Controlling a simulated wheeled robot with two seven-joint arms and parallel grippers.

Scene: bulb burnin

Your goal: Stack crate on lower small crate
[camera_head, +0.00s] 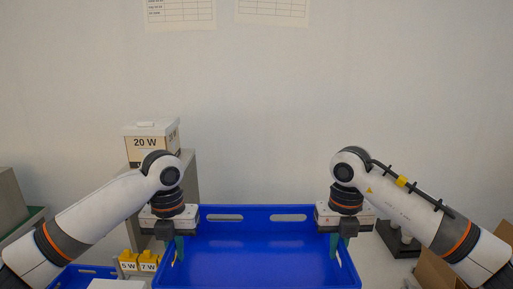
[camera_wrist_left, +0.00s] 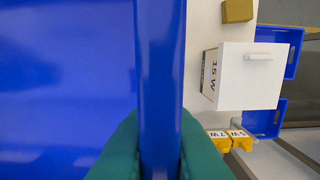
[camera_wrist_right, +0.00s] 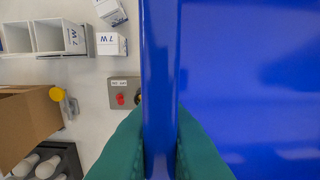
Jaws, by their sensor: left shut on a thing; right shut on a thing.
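A large blue crate (camera_head: 262,262) hangs between my two arms in the head view. It shows its open top and two slots in its far wall. My left gripper (camera_head: 176,245) is shut on its left wall; in the left wrist view the green fingers (camera_wrist_left: 160,150) pinch the rim from both sides. My right gripper (camera_head: 338,243) is shut on its right wall, and the right wrist view shows the same green-fingered grip (camera_wrist_right: 160,150). The crate appears empty. A lower blue crate (camera_head: 72,280) shows at the bottom left, but I cannot tell whether it is the small one.
A 20 W box (camera_head: 150,145) stands on a shelf at the back left. Yellow 5 W and 7 W items (camera_head: 138,262) sit left of the crate. A black tray (camera_wrist_right: 60,160) with white bulbs and a cardboard box (camera_wrist_right: 25,125) lie on the right.

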